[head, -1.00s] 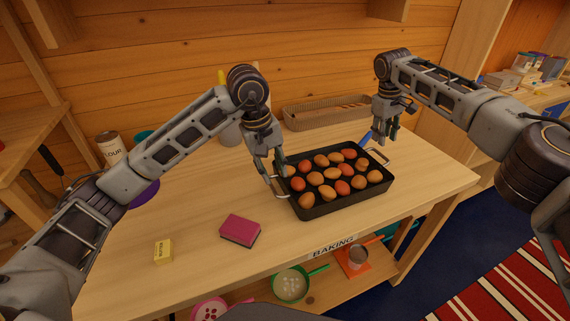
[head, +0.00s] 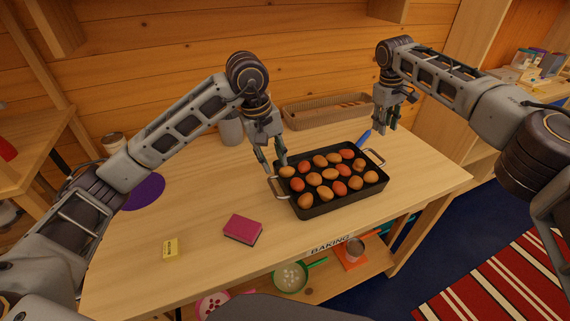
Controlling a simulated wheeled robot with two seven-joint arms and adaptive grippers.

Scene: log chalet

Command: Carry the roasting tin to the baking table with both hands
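The black roasting tin (head: 330,204) sits on the wooden table labelled BAKING (head: 210,205). It holds several brown and reddish egg-shaped items and has a wire handle at each end. My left gripper (head: 271,168) is above the tin's left handle (head: 279,187), fingers apart, and holds nothing. My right gripper (head: 385,127) hangs above and behind the tin's right handle (head: 376,157), clear of it. Its fingers look apart with nothing between them.
A magenta sponge (head: 243,229) and a yellow block (head: 171,249) lie at the front left. A blue-handled tool (head: 365,137) lies behind the tin. A wicker tray (head: 325,110) stands at the back. A purple disc (head: 143,191) lies at left. The table's right end is clear.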

